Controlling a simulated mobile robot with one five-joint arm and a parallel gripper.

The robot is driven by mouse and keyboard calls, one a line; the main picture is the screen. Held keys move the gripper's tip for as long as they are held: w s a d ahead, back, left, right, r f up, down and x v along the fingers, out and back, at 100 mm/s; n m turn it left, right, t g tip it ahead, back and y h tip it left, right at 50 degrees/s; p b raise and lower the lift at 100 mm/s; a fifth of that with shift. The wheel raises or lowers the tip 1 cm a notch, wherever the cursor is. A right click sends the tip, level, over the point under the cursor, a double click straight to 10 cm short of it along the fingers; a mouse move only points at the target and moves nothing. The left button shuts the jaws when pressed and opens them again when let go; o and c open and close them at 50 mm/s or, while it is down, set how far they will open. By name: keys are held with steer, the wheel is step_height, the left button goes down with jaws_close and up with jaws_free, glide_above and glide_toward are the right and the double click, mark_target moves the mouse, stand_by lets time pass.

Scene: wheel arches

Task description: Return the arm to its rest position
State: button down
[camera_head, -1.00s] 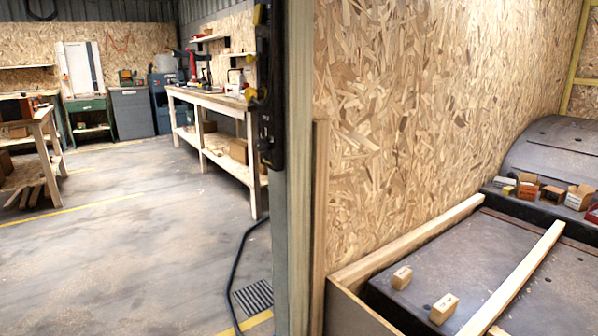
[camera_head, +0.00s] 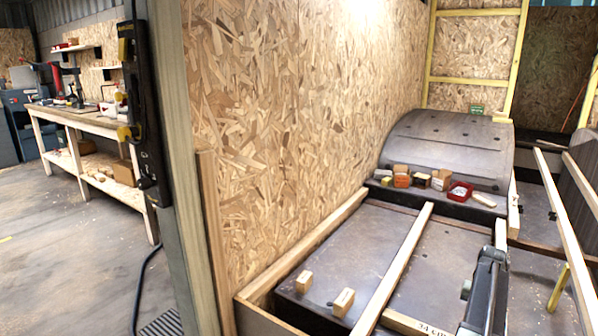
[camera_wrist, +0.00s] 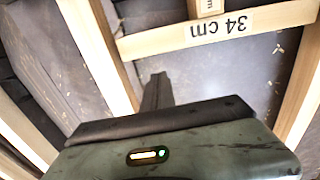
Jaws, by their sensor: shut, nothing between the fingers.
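My gripper (camera_head: 490,256) shows at the lower right of the head view, above the dark floor panel between the wooden battens. In the wrist view its dark fingers (camera_wrist: 157,82) are together with nothing between them. Below them is the dark green gripper body with a small lit indicator. A pale wooden crosspiece marked "34 cm" (camera_wrist: 215,30) lies beyond the fingertips in the wrist view; it also shows beside the gripper in the head view (camera_head: 420,325).
A long batten (camera_head: 398,265) and two small wooden blocks (camera_head: 343,302) lie left of my gripper. A grey wheel arch (camera_head: 450,140) stands behind, with small boxes and a red tray (camera_head: 459,190) before it. A post (camera_head: 183,200) and workbench (camera_head: 90,122) are at left.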

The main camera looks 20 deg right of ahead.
steer(key=shift+r, duration=0.7)
steer(key=shift+w, duration=0.1)
